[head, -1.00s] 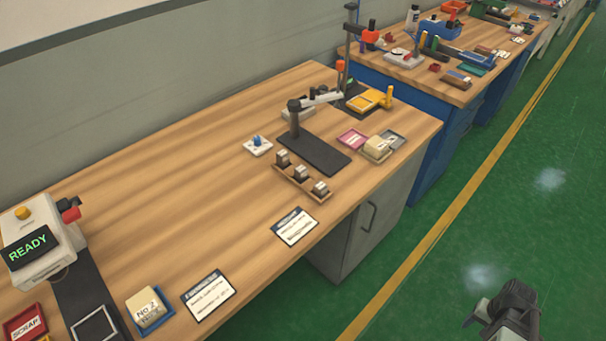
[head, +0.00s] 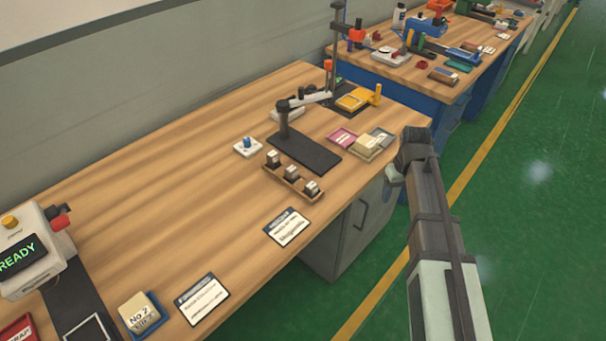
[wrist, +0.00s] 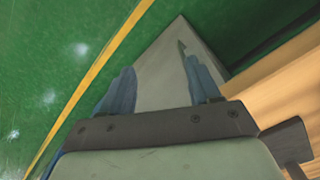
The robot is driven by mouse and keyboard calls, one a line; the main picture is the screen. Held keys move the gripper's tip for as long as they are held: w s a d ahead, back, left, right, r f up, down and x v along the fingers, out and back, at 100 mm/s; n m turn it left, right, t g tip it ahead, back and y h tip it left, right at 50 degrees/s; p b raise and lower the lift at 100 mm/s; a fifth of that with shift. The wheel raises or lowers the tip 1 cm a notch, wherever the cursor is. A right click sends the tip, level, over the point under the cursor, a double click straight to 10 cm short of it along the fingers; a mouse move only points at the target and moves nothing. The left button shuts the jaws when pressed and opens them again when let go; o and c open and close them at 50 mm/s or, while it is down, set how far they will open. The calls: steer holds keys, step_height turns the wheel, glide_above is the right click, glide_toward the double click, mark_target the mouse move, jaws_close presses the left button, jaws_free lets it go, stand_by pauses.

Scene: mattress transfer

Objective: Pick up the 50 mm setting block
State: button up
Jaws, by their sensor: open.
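Three small dark blocks with pale labels stand in a row in a wooden rack (head: 281,185) near the front edge of the wooden bench. They are the left block (head: 273,158), the middle block (head: 291,172) and the right block (head: 312,187). Their labels are too small to read, so I cannot tell which is the 50 mm one. My gripper (head: 391,182) is out past the bench's front edge, to the right of the rack and apart from it. In the wrist view its two blue fingers (wrist: 158,78) are spread with nothing between them.
A dark stand (head: 305,153) is behind the rack. Pink and grey trays and a cream block (head: 368,144) lie to its right. A white plate with a blue knob (head: 248,146) is to the left. A card (head: 287,228) lies in front. Bare wood extends left.

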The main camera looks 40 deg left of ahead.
steer(key=s+a+r+n, duration=0.2)
steer(key=s+a+r, duration=0.15)
steer(key=a, duration=0.45)
steer(key=s+a+r+n, duration=0.2)
steer(key=s+a+r, duration=0.1)
steer(key=a+r, duration=0.3)
step_height(320, 180, up, 8)
steer(key=f+n, duration=0.1)
steer(key=n, duration=0.2)
glide_above(291, 169)
steer(key=f, duration=0.7)
steer(key=shift+w+d+f, duration=0.15)
steer(key=shift+w+f, duration=0.05)
steer(key=shift+f, duration=0.1)
steer(key=shift+s+a+f, duration=0.1)
steer(key=shift+f, duration=1.2)
steer(key=shift+a+f, duration=0.1)
steer(key=shift+f, duration=1.2)
jaws_close()
